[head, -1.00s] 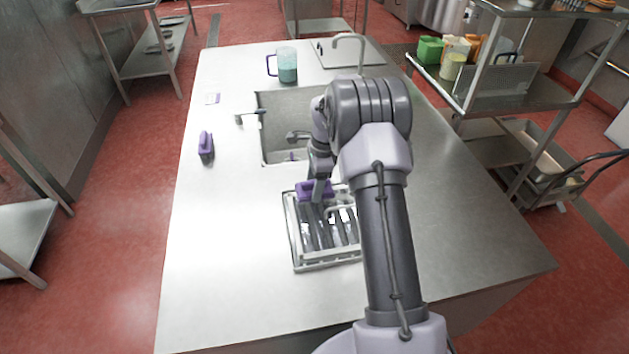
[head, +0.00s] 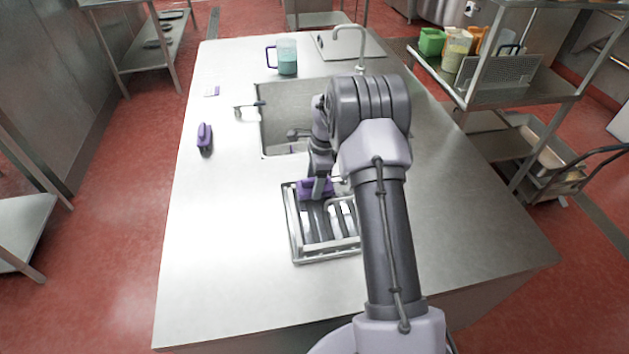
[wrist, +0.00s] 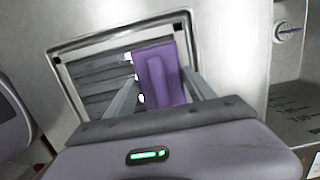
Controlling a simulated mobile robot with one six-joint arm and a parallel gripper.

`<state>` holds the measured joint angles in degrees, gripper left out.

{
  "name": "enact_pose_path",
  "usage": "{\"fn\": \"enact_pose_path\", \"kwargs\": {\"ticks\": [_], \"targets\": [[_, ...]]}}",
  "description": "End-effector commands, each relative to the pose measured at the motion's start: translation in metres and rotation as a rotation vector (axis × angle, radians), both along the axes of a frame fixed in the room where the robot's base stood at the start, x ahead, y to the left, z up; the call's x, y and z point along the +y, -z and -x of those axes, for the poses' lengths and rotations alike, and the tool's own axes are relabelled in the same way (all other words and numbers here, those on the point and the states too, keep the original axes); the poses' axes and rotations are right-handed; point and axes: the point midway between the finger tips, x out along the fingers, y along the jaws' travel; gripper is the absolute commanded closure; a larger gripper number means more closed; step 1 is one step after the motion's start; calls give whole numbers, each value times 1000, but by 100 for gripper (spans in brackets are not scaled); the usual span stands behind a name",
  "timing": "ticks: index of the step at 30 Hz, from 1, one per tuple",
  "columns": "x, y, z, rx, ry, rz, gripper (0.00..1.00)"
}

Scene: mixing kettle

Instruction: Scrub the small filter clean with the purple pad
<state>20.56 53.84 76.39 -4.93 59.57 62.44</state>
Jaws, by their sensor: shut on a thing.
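The small filter (head: 289,226) is a metal frame with slats, lying flat on the steel counter just in front of the sink. My gripper (head: 319,187) is shut on a purple pad (head: 306,188) over the filter's far part. In the wrist view, the pad (wrist: 157,65) stands between the fingers of my gripper (wrist: 160,78), with the filter's frame (wrist: 92,43) behind it. I cannot tell whether the pad touches the slats. My arm hides the filter's right side in the head view.
A second purple handled thing (head: 204,137) stands on the counter at left. The sink (head: 284,102) lies beyond the filter. A mug of teal liquid (head: 287,58) stands farther back. A shelf unit (head: 515,93) stands at right.

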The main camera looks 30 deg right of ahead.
Motion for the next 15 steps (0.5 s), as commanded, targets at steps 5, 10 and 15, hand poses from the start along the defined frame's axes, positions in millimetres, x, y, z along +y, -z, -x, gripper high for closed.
{"fn": "enact_pose_path", "kwargs": {"ticks": [5,10,15], "targets": [[0,4,0,0,0,0,69],[0,8,0,0,0,0,69],[0,11,0,0,0,0,69]]}}
